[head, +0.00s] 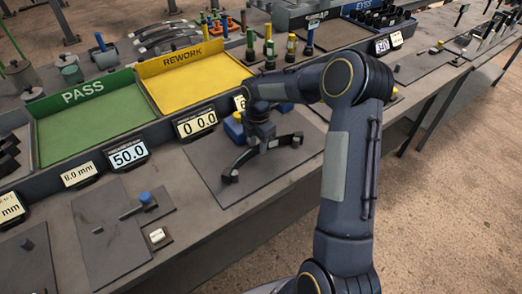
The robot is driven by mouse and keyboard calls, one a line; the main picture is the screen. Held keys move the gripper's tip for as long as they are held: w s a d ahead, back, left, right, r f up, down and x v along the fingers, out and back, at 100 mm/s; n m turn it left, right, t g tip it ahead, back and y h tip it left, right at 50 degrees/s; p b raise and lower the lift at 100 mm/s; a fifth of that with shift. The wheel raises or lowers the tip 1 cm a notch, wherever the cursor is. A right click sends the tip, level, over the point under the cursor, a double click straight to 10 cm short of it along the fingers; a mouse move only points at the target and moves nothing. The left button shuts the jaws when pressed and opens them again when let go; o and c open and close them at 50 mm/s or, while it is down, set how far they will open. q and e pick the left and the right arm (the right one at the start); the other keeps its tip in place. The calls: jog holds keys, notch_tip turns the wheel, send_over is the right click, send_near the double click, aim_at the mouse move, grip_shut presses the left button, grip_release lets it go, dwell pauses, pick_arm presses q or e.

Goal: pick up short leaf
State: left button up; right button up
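A short dark curved leaf (240,163) sits arched over the grey plate in front of the yellow tray, with a small dark block at each end. My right gripper (262,142) points down at the middle of the leaf, touching it or very close. The gripper body and wrist hide that middle part and the fingertips, so I cannot tell whether the fingers are open or shut on it. My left gripper is out of view.
A green PASS tray (90,132) and a yellow REWORK tray (200,85) stand behind. Several grey leaves (163,36) lie farther back. A blue block (234,126) is close beside the gripper. A gauge plate (115,235) with a blue knob lies at left.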

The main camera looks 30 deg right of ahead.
jog(key=shift+f, duration=0.35)
jog(key=shift+c, duration=0.4)
grip_shut()
jog(key=shift+r, duration=0.1)
jog(key=shift+w+r, duration=0.1)
